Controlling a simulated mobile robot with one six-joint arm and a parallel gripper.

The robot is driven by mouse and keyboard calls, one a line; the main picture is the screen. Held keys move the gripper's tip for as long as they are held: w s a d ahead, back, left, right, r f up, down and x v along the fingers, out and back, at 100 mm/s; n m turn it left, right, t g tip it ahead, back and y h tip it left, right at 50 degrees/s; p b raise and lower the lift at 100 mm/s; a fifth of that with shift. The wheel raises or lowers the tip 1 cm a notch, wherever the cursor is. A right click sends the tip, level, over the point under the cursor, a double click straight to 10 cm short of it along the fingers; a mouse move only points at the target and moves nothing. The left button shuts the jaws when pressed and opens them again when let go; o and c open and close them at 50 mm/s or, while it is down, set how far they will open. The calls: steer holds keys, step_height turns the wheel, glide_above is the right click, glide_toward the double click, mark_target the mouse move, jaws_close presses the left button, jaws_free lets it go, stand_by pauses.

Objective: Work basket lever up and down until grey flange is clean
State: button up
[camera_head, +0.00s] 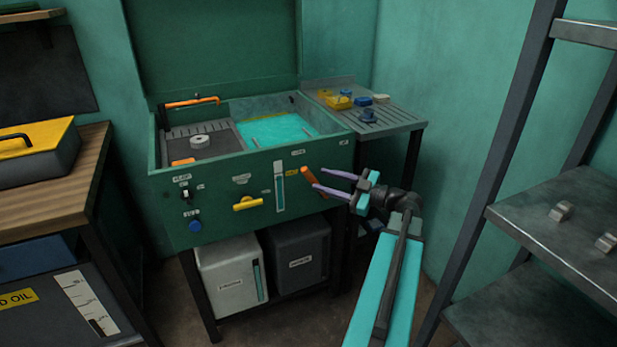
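The green parts washer (215,200) stands in the middle with its lid up. A pale grey ring, which looks like the grey flange (200,141), lies on the dark slatted surface at the left inside the tub. Whether it is dirty is too small to tell. Turquoise liquid (277,130) fills the right part. An orange lever handle (308,175), likely the basket lever, sticks out of the front panel at the right. My gripper (318,179) comes from the right, its two purple fingers apart and their tips close to the handle. I cannot tell whether they touch it.
The front panel also has a yellow handle (248,203), a blue knob (195,226) and a level gauge (279,187). An orange spout (192,102) is at the tub's back. A side tray (390,117) holds small parts. A metal shelf (560,215) stands right, a wooden bench (60,190) left.

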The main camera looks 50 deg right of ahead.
mark_target(313, 178)
steer(key=shift+x, duration=2.95)
steer(key=shift+a+f, duration=0.1)
jaws_close()
